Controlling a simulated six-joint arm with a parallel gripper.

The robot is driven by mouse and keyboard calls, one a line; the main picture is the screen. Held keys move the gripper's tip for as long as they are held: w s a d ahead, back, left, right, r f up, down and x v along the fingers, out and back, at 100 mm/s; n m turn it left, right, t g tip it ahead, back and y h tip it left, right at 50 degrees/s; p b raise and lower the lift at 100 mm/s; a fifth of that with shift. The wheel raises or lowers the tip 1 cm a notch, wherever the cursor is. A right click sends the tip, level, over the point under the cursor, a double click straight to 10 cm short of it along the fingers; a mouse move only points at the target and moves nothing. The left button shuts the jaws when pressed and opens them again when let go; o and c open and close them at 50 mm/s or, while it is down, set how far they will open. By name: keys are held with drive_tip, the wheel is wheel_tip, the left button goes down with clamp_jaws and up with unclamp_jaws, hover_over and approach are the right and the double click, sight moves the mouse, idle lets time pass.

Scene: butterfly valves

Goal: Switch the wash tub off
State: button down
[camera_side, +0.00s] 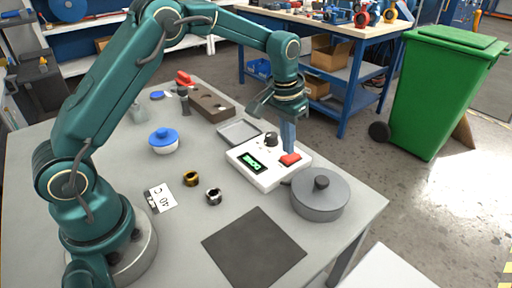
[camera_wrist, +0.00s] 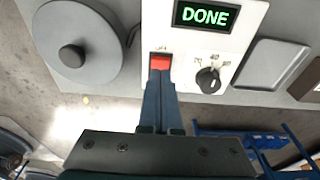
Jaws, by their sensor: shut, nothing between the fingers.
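The white control box (camera_side: 268,177) stands on the table beside the grey lidded wash tub (camera_side: 320,195). Its green display (camera_wrist: 206,14) reads DONE. A red rocker switch (camera_wrist: 159,62) and a black knob (camera_wrist: 208,80) are on its top face; the red switch also shows in the side view (camera_side: 290,159). My gripper (camera_wrist: 160,76) is shut and empty, pointing down, with its fingertips at the edge of the red switch and covering part of it. I cannot tell whether they touch it. The tub (camera_wrist: 78,50) is left of the box in the wrist view.
A shallow grey tray (camera_side: 239,132) lies behind the box. The table's right edge is close to the tub.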

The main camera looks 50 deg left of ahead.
drive_tip(key=shift+f, duration=0.85)
idle(1.0)
drive_tip(key=shift+r, duration=3.55)
wheel_tip(320, 180, up, 7)
drive_tip(key=t, duration=0.2)
hover_over(287, 158)
drive_tip(key=s, duration=0.2)
drive_tip(key=s+r+t, duration=0.1)
drive_tip(key=s+r, duration=0.4)
drive_tip(key=s, duration=0.3)
drive_tip(key=s+f, duration=0.7)
drive_tip(key=s, duration=0.6)
drive_tip(key=shift+d+f+t, duration=0.15)
drive_tip(key=shift+d+t, duration=0.05)
drive_tip(key=shift+t, duration=0.2)
